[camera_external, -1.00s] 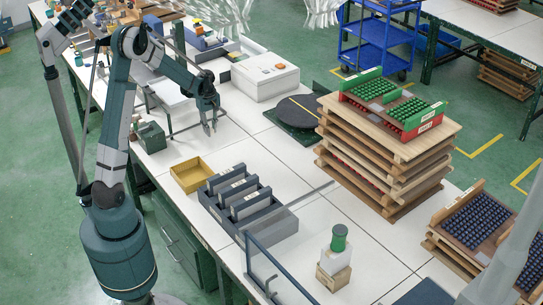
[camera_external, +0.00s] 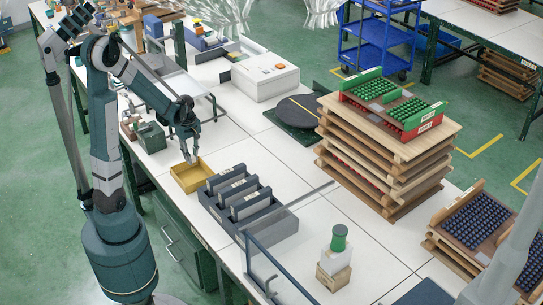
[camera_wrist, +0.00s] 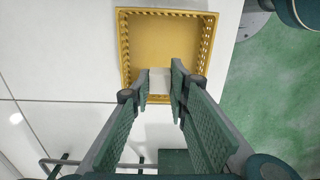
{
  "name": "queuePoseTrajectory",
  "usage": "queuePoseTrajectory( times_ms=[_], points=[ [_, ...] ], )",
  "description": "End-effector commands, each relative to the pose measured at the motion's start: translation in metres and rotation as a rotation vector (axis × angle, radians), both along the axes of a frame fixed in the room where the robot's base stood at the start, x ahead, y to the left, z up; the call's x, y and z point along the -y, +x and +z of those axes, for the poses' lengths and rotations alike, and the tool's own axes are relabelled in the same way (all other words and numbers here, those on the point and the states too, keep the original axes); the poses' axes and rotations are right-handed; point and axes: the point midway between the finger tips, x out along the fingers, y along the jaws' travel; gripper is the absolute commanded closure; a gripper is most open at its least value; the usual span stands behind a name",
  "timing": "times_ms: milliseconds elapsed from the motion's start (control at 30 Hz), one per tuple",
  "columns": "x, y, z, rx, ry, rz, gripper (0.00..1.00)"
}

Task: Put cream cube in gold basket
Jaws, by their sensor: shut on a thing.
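The gold basket (camera_external: 204,181) stands on the white table, left of the dark divided rack. In the wrist view the basket (camera_wrist: 208,42) lies ahead of my fingers, its inside looking empty. My gripper (camera_external: 190,160) is above the basket's back edge, pointing down. In the wrist view my gripper (camera_wrist: 160,82) is shut on the cream cube (camera_wrist: 159,83), which shows pale between the fingertips over the near part of the basket. The fingers hide the sides of the cube.
The dark rack (camera_external: 274,222) with upright grey pieces stands close to the right of the basket. A small green box (camera_external: 151,137) is behind it to the left. A metal stand (camera_external: 212,108) is behind my gripper. White table is free to the right of my gripper.

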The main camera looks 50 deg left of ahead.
Motion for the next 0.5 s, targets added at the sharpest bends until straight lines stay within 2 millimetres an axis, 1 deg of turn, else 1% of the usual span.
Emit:
queuePoseTrajectory(
  times_ms=[33, 133, 500],
  points=[
    [0.0024, -0.0039, -0.001, 0.0, 0.0, 0.001, 0.9],
    [0.0045, -0.0076, -0.0016, 0.0, 0.0, 0.002, 0.9],
    [0.005, -0.0083, -0.0018, 0.0, 0.0, 0.002, 0.9]
  ],
)
